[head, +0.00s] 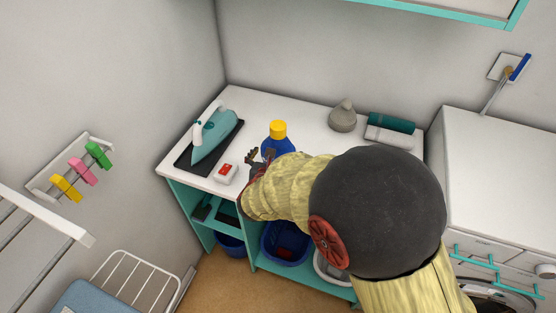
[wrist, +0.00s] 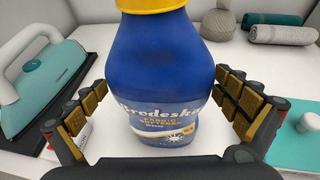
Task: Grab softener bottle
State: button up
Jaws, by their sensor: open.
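The softener bottle (head: 277,146) is blue with a yellow cap and stands upright on the white counter (head: 300,116). In the wrist view the bottle (wrist: 158,80) fills the middle, its label reading fabric softener. My gripper (wrist: 160,112) is open, with one padded finger on each side of the bottle's lower part. A gap shows between each finger and the bottle. In the head view my gripper (head: 258,160) is at the bottle's near left side, and my arm hides part of the bottle's base.
A teal iron (head: 213,135) rests on a dark mat to the left. A red-and-white box (head: 226,173) sits near the front edge.

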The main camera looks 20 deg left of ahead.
jog(key=shift+c, duration=0.4)
jog(key=c, duration=1.9)
jog(key=shift+r, duration=0.15)
jog(key=shift+c, duration=0.4)
